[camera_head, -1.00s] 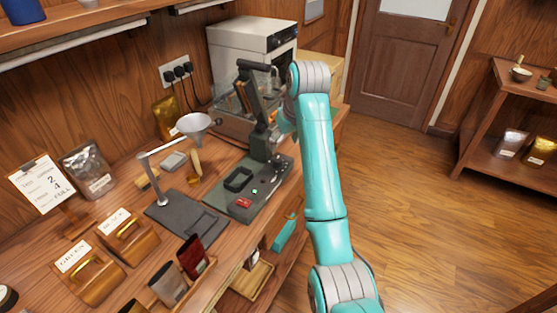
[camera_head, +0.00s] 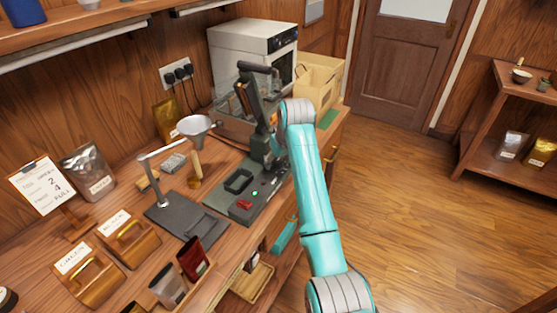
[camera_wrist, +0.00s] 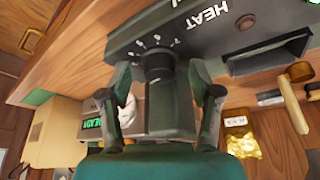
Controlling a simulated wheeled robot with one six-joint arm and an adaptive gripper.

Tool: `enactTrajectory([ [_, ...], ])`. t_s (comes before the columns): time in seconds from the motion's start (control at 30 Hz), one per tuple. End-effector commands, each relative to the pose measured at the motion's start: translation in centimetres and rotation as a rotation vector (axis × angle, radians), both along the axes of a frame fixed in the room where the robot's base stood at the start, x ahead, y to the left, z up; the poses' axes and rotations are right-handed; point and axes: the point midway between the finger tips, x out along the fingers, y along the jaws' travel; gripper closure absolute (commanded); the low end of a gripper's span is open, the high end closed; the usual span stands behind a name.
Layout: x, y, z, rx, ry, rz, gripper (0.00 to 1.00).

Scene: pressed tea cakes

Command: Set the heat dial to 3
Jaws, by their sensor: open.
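In the wrist view the heat dial (camera_wrist: 157,62) is a dark round knob on the dark green press base (camera_wrist: 200,32), with small scale marks on the panel beside it. The word HEAT is printed to its right. The number it points to is too small to read. My gripper (camera_wrist: 160,75) is open, with one finger to each side of the dial; I cannot tell whether either touches it. In the head view the press base (camera_head: 222,203) stands on the counter, and my arm hides the gripper and dial.
The press lever (camera_head: 258,68) rises behind my wrist. A white oven (camera_head: 240,45) and a light wooden box (camera_head: 318,78) stand farther back. A funnel stand (camera_head: 160,195), wooden holders and pouches fill the counter to the left.

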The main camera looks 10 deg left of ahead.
Motion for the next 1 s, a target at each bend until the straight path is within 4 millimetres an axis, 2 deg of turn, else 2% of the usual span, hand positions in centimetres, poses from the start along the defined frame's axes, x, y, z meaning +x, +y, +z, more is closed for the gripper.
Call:
enactTrajectory([
  [0.07,0.00,-0.02,0.01,0.000,0.000,0.000,0.37],
  [0.17,-0.01,-0.02,0.01,0.000,0.000,0.000,0.59],
  [0.3,-0.01,-0.02,0.01,0.000,0.000,0.000,0.94],
  [0.33,-0.01,-0.02,0.01,0.000,0.000,0.000,0.97],
  [0.57,-0.06,0.08,0.00,-0.001,0.000,-0.052,0.97],
  [1.0,-0.12,0.20,-0.01,-0.001,0.001,-0.446,0.97],
])
